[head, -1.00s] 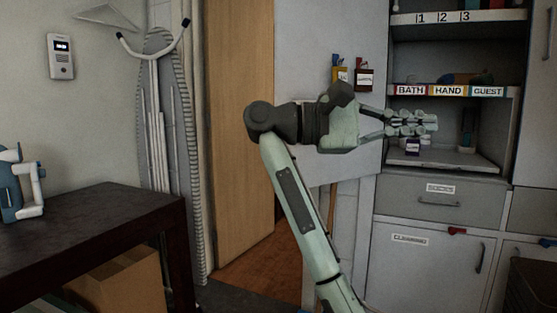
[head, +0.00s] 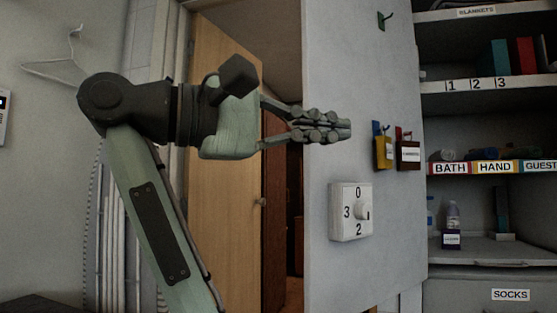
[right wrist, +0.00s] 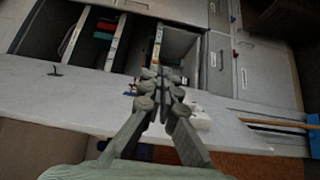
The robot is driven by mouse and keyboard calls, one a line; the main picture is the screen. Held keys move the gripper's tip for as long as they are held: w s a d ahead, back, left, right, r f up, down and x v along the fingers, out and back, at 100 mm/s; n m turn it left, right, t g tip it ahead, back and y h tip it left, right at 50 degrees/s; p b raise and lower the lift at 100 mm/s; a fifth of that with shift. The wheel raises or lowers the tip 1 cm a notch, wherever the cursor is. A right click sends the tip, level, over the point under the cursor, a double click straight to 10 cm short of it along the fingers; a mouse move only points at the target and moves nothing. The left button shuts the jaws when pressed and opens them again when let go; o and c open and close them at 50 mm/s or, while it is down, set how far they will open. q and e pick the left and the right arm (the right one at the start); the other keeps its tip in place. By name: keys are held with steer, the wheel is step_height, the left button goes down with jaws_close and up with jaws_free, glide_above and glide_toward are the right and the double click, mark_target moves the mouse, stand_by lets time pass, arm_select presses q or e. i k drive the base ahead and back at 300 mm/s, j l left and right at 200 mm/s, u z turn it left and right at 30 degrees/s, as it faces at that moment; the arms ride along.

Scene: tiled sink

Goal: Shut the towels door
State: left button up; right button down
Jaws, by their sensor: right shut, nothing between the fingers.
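The open grey door panel (head: 350,80) stands out from the left side of the shelf cabinet, its broad face in view. I take it for the towels door; no such label is readable. It also shows as a pale surface across the right wrist view (right wrist: 60,95). My right gripper (head: 346,129) is shut and empty, fingers pointing right, overlapping the panel near its left edge in the head view. In the right wrist view its fingertips (right wrist: 160,74) overlap the panel. I cannot tell whether they touch it. My left gripper is not in view.
The panel carries a white dial box (head: 345,212), a yellow holder (head: 384,152), a dark holder (head: 408,154) and a hook (head: 382,20). The cabinet's BATH, HAND, GUEST shelf (head: 490,168) is open at right. A wooden door (head: 225,220) stands behind my arm.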

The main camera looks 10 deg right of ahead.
mark_target(360, 64)
steer(key=i+j, duration=0.15)
steer(key=i, duration=0.25)
steer(key=i+j, duration=0.15)
steer(key=i, duration=0.25)
